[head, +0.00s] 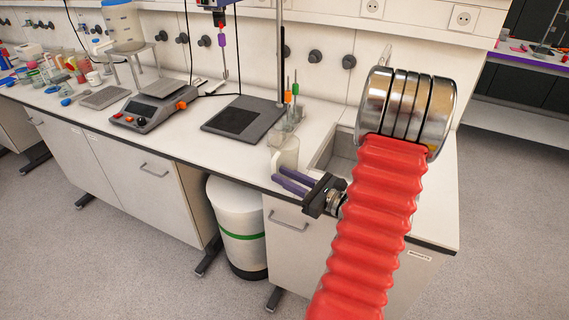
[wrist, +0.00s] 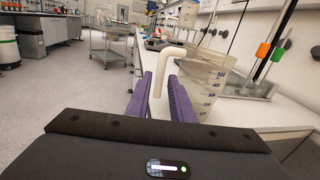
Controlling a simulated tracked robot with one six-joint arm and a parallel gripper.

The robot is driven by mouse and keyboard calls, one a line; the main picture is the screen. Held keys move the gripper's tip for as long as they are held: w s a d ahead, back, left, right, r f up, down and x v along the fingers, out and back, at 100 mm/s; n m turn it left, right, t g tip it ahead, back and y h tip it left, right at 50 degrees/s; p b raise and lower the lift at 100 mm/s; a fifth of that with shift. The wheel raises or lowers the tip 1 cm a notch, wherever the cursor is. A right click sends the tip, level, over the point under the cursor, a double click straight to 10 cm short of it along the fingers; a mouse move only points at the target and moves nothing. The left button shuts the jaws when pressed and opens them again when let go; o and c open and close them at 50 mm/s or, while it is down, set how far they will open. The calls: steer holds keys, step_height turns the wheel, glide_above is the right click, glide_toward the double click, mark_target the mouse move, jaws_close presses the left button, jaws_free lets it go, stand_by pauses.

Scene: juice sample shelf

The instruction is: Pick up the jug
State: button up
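The jug (head: 286,152) is a clear, translucent measuring jug. It stands upright near the front edge of the white bench, left of the sink. In the wrist view the jug (wrist: 207,85) shows graduation marks, and its white handle (wrist: 160,80) points toward me. My gripper (head: 280,181) has purple fingers and is just in front of the bench edge by the jug. In the wrist view my gripper (wrist: 160,92) is open. The handle's hanging part shows between the fingers, with gaps visible. I cannot tell whether either finger touches it.
A stand with a dark base (head: 242,120) and a small rack with orange and green tools (head: 292,98) are behind the jug. A sink (head: 338,150) lies to its right. A hotplate (head: 152,108) stands left. A white bin (head: 238,225) stands below the bench.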

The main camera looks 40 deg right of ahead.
mark_target(274, 171)
steer(key=shift+w+a, duration=0.2)
steer(key=shift+w, duration=0.9)
steer(key=shift+w+a, duration=0.15)
steer(key=shift+w, duration=0.9)
steer(key=shift+c, duration=0.4)
jaws_close()
